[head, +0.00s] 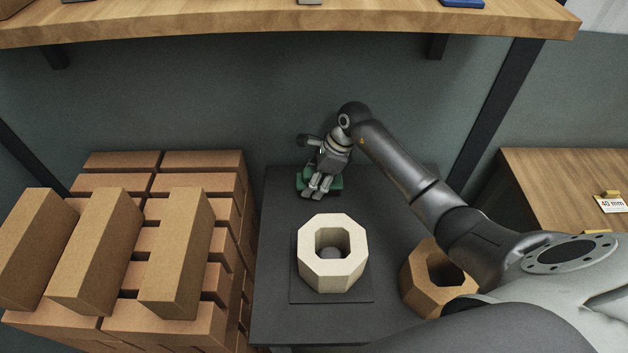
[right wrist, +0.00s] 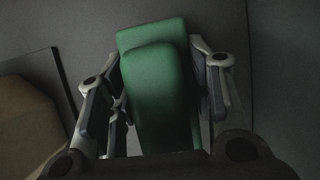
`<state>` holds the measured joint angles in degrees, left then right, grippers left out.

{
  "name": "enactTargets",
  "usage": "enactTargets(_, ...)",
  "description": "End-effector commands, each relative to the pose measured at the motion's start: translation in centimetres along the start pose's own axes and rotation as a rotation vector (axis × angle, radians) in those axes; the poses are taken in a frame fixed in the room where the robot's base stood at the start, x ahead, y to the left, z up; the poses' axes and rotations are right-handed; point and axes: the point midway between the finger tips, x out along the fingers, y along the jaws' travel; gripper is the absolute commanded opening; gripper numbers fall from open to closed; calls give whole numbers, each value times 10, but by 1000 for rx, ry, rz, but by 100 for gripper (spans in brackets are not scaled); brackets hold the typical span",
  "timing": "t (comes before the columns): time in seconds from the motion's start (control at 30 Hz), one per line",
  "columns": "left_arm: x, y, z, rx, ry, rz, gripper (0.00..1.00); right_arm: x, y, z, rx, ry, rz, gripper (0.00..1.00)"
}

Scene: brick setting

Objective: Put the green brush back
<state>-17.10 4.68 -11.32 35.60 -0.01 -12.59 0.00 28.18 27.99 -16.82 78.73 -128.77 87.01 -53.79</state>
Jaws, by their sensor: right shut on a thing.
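The green brush (head: 337,184) is at the far part of the dark table, beneath my right gripper (head: 320,186). In the right wrist view the green brush (right wrist: 158,95) sits between the two fingers of my right gripper (right wrist: 160,90), which is shut on it. The fingers hide part of its sides. I cannot tell whether the brush touches the table top. My left gripper is not in view.
A cream octagonal hollow block (head: 332,277) stands on a dark square plate (head: 300,290) in front of the brush. A tan hollow block (head: 418,283) is to its right, partly behind my arm. Stacked bricks (head: 190,240) fill the left. A wooden shelf (head: 250,24) hangs above.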

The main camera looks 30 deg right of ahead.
Motion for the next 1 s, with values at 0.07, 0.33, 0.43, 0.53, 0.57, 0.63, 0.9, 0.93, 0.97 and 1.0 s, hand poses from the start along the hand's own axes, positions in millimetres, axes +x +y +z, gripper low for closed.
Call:
enactTargets(0.07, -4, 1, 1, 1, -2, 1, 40, 4, -1, -1, 1, -3, -2, 25)
enactTargets(0.33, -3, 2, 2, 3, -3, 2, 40, 7, -1, -3, -1, -2, -5, 25)
enactTargets(0.43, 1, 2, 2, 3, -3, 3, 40, 10, -2, -5, -1, -1, -5, 25)
enactTargets(0.53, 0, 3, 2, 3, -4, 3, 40, 10, -1, -4, -1, -1, -4, 55)
enactTargets(0.57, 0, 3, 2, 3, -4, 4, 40, 10, -1, -4, -1, -1, -4, 59)
enactTargets(0.63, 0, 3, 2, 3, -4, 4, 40, 10, -1, -4, -1, -1, -4, 68)
enactTargets(0.9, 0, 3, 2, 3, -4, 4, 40, 10, -1, -4, -1, -1, -3, 69)
enactTargets(0.93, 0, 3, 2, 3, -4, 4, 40, 10, -1, -4, -1, -2, -3, 69)
enactTargets(0.97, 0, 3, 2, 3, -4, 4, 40, 10, -1, -4, -1, -2, -3, 69)
enactTargets(1.0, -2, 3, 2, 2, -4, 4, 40, 8, -1, -3, -1, -2, -3, 69)
